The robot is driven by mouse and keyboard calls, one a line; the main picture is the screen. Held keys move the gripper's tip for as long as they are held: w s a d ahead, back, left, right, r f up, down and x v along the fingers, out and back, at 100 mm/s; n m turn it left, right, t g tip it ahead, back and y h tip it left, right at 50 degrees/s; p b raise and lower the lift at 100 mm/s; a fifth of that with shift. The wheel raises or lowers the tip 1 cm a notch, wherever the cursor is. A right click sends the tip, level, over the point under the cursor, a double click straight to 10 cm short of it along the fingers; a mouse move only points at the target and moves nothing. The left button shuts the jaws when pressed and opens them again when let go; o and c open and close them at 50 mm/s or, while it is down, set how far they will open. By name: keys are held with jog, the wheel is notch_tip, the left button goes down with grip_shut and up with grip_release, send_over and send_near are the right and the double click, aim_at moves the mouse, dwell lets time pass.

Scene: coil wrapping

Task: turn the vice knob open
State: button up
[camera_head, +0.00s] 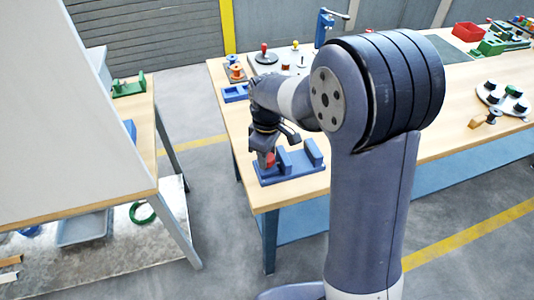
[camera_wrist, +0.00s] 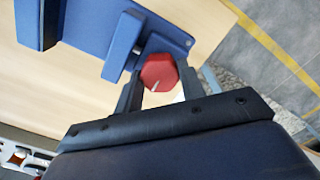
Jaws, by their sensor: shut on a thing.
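The blue vice (camera_head: 292,168) stands near the front left corner of the wooden workbench. Its upright jaws show in the wrist view, with a blue jaw block (camera_wrist: 123,46) close to my gripper. The red vice knob (camera_wrist: 159,72) has a pale pointer line and sits between my fingers. My gripper (camera_wrist: 158,80) is shut on the knob, one finger on each side. In the head view my gripper (camera_head: 264,158) is at the left end of the vice, and the knob (camera_head: 270,158) is partly hidden by it.
The workbench (camera_head: 238,120) also bears a blue tray (camera_head: 235,93), an orange spool (camera_head: 236,72) and, at the right, a white plate with dark knobs (camera_head: 503,98). A second table with a tall pale panel (camera_head: 70,110) stands at the left. Floor shows between the tables.

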jog(key=o, duration=1)
notch_tip(320, 180, up, 11)
jog(key=shift+f, duration=0.1)
notch_tip(320, 180, down, 11)
dwell(0.7)
